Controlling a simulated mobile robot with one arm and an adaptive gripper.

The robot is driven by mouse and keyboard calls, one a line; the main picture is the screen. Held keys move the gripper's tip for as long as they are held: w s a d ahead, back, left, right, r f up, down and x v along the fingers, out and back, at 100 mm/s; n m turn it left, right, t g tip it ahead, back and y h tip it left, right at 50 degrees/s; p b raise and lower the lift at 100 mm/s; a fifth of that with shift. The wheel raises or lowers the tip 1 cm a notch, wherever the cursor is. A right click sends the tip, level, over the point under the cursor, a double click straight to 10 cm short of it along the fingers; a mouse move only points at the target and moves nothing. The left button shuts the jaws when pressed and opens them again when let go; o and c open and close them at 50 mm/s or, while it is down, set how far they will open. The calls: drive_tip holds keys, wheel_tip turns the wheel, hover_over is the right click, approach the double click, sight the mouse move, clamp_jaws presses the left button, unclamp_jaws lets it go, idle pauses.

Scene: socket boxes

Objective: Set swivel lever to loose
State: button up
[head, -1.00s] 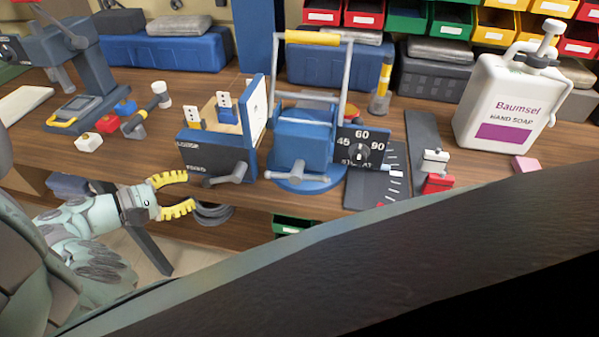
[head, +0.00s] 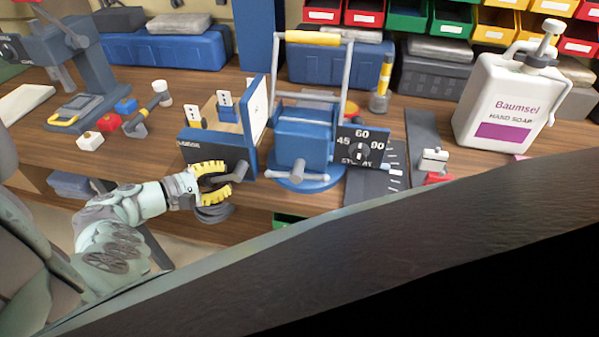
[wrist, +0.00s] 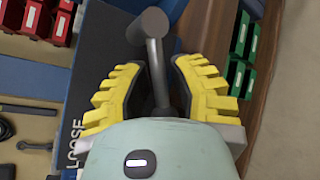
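The swivel lever is a grey crank with a round knob (head: 240,171) on the dark front panel (head: 205,148) of a blue-edged box. My gripper (head: 222,180) is at this panel, with one yellow finger above the lever and one below. In the wrist view the lever's shaft (wrist: 156,62) runs between the two open fingers (wrist: 157,68), with gaps visible on both sides. The knob (wrist: 148,24) lies beyond the fingertips. The word LOOSE (wrist: 75,143) shows on the panel.
A blue swivel vise (head: 303,140) with its own grey handle stands just right of the panel, beside an angle dial (head: 362,146). A soap bottle (head: 505,105) stands at the right. The bench front edge runs below the gripper. Small blocks lie at the left.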

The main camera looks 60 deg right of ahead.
clamp_jaws()
drive_tip(key=shift+r, duration=0.1)
drive_tip(key=r+m+t+y+p, duration=0.1)
drive_tip(key=p, duration=0.2)
drive_tip(key=shift+w+r+m+t+y, duration=0.1)
drive_tip(key=shift+r+m+t+y, duration=0.15)
drive_tip(key=shift+m+t+y, duration=0.15)
drive_tip(key=r+m+t+y+p, duration=0.1)
drive_tip(key=m+t+p, duration=0.1)
drive_tip(key=p, duration=0.1)
drive_tip(key=shift+r+y, duration=0.25)
drive_tip(key=shift+y, duration=0.15)
drive_tip(key=shift+s+r+m+t+y+p, duration=0.25)
drive_tip(key=shift+m+t+y+p, duration=0.2)
drive_tip(key=shift+t+p, duration=0.35)
drive_tip(key=shift+r, duration=0.1)
